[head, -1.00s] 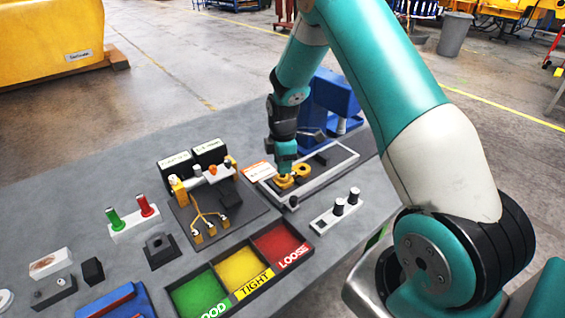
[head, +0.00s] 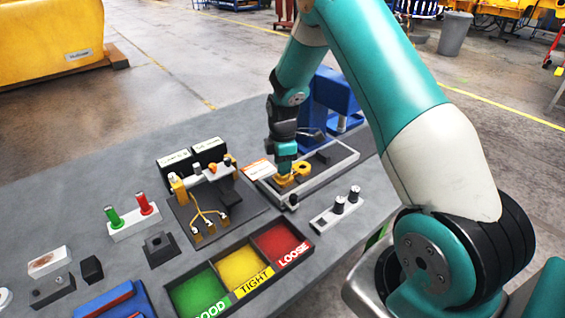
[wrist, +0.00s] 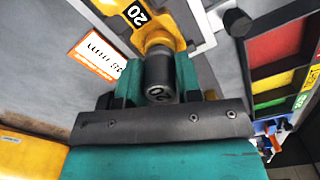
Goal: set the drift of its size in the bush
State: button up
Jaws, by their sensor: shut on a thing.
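In the wrist view the drift's far end meets the ring-shaped bush of a yellow casting (wrist: 157,22) marked 20. I cannot tell how far it is inside. In the head view my gripper (head: 284,166) points down over the yellow casting (head: 303,170), which lies in a pale-edged tray (head: 335,168). The drift is hidden there.
Two black-topped drifts stand in a light rack (head: 327,220) to the right. A sorting box (head: 263,272) with green, yellow and red bays is at the front. A blue press (head: 334,95) rises behind my gripper. A dark fixture board (head: 190,225) lies to the left.

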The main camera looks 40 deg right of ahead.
jog(key=shift+f+b, duration=0.4)
jog(key=shift+f, duration=0.2)
jog(key=o, duration=1)
notch_tip(320, 180, up, 18)
jog(key=b, duration=0.3)
jog(key=shift+f+b, duration=0.25)
jog(key=shift+b, duration=0.1)
